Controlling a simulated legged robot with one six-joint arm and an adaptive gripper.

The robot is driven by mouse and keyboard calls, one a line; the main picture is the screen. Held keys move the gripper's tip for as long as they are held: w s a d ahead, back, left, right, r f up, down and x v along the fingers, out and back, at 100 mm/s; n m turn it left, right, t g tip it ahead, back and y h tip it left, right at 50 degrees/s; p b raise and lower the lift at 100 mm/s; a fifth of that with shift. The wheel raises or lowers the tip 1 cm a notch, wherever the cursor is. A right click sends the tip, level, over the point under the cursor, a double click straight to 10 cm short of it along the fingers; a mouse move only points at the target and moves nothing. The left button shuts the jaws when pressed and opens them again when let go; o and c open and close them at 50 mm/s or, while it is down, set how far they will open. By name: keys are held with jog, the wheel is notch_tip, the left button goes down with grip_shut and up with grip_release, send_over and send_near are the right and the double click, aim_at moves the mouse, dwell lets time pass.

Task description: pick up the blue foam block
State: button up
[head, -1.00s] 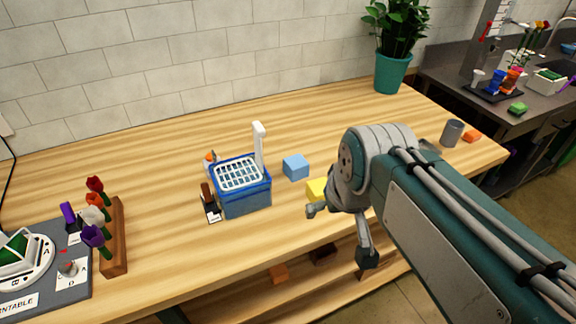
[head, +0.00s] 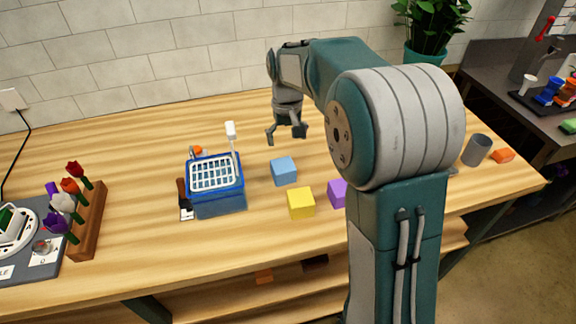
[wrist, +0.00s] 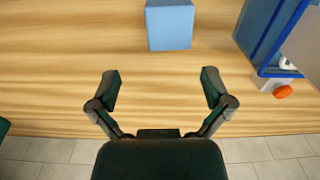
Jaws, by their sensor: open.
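The blue foam block (head: 284,171) sits on the wooden table, just right of the blue basket. My gripper (head: 287,134) is open and empty, pointing down above the table behind the block. In the wrist view the block (wrist: 170,25) is at the top middle, beyond the open fingertips of my gripper (wrist: 160,82), and apart from them. Nothing hides the block in the head view; the wrist view cuts off its far end.
The blue basket (head: 218,204) with a white handle stands left of the block. A yellow block (head: 301,203) and a purple block (head: 338,193) lie in front. A flower rack (head: 88,222) is at the left. A grey cup (head: 477,150) stands at the right. The table's back left is clear.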

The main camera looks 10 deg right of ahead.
aim_at(286, 164)
jog(key=a+f, duration=0.2)
jog(key=f, duration=0.1)
jog(key=a+f, duration=0.1)
jog(key=f, duration=0.1)
jog(key=shift+f, duration=0.2)
jog(key=d+f, duration=0.2)
jog(key=f, duration=0.1)
jog(key=shift+s+d, duration=0.15)
jog(key=shift+d, duration=0.15)
notch_tip(286, 164, down, 2)
jog(key=shift+s+a+f, duration=0.1)
jog(key=shift+f, duration=0.1)
jog(key=shift+a, duration=0.6)
jog(key=c, duration=0.3)
jog(key=shift+d, duration=0.2)
jog(key=shift+c, duration=1)
jog(key=shift+d, duration=0.2)
